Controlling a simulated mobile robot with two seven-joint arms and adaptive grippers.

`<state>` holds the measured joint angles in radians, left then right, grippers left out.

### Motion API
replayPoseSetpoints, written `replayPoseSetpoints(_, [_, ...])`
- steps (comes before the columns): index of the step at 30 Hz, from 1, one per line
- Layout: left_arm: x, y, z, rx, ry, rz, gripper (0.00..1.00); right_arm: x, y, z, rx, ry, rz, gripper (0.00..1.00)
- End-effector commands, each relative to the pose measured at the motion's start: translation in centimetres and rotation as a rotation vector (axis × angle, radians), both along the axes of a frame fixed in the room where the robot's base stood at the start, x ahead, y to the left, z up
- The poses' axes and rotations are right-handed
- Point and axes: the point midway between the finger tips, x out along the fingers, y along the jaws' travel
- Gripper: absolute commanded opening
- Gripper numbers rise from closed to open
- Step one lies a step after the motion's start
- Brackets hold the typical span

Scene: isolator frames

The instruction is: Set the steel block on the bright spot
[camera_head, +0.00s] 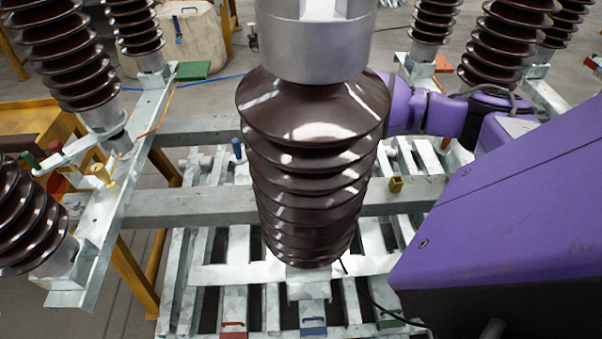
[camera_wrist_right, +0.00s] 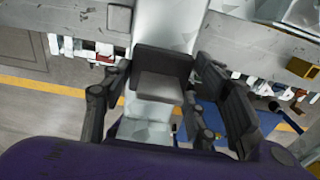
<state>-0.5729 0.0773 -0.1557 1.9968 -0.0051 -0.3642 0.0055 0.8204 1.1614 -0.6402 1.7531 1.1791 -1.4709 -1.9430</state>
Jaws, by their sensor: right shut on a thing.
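In the right wrist view my right gripper (camera_wrist_right: 165,78) is shut on a small grey block with a dark upper edge, which I take to be the steel block (camera_wrist_right: 158,87). It is held above a pale metal beam (camera_wrist_right: 165,25). In the head view my purple right arm (camera_head: 425,112) reaches in from the right and passes behind the large brown insulator, which hides the gripper and block. Glare lies on several metal surfaces, and I cannot tell which one is the bright spot. My left gripper is not in view.
The ribbed brown insulator (camera_head: 315,170) fills the middle of the head view. More insulators (camera_head: 65,50) stand on metal beams at left and right. A small yellow block (camera_head: 395,184) and a blue peg (camera_head: 236,149) are on the frame. Slatted metal (camera_head: 240,270) lies below.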

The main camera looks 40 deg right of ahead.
Motion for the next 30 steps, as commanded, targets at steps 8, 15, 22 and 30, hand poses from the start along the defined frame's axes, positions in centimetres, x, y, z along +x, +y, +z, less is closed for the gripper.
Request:
replayPoseSetpoints(8, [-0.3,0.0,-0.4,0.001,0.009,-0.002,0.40,0.0,0.1,-3.8,0.001,-0.001,0.000,0.00])
replayPoseSetpoints(15, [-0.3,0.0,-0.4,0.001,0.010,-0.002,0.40,0.1,0.0,-3.9,0.000,-0.002,0.001,0.00])
replayPoseSetpoints(22, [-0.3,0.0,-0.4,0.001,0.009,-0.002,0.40,-0.1,0.0,-4.3,0.000,0.001,0.000,0.65])
replayPoseSetpoints(30, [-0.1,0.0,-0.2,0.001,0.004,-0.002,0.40,-0.1,0.0,-4.3,0.000,0.001,0.000,0.73])
